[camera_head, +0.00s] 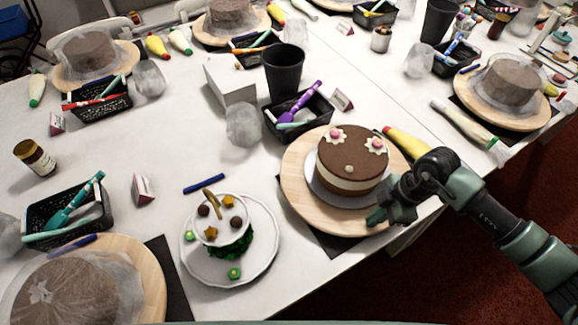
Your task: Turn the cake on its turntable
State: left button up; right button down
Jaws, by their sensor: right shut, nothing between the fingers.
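The cake (350,165) is round, with a brown top, a cream side band and pink and white flower decorations. It sits on a white plate on a round wooden turntable (296,191), right of centre in the head view. My right gripper (378,216) is at the turntable's front right edge, beside the cake, with its fingers shut and empty. It looks close to the rim; I cannot tell whether it touches. The hand hides the right part of the rim. My left gripper is out of view.
A white plate (264,268) with a decorated cup-like item stands left of the turntable. Behind are a black basket (312,127) with tools, a black cup (284,72) and a white box (229,84). A yellow piping bag (406,143) lies behind the hand. Other covered cakes (507,80) surround.

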dwell(0.3)
notch_tip(320, 180, up, 3)
jog(key=p, duration=0.3)
jog(key=a, duration=0.3)
jog(key=s+a+p, duration=0.1)
jog(key=a, duration=0.2)
jog(key=a+p, duration=0.1)
jog(key=a, duration=0.2)
jog(key=shift+s+a, duration=0.15)
jog(key=shift+s, duration=0.05)
jog(key=shift+a, duration=0.2)
jog(key=w+a, duration=0.2)
jog(key=w+a+b, duration=0.1)
jog(key=w+a, duration=0.1)
jog(key=a, duration=0.1)
jog(key=w+a, duration=0.2)
jog(key=shift+a+f, duration=0.15)
jog(key=shift+a, duration=0.05)
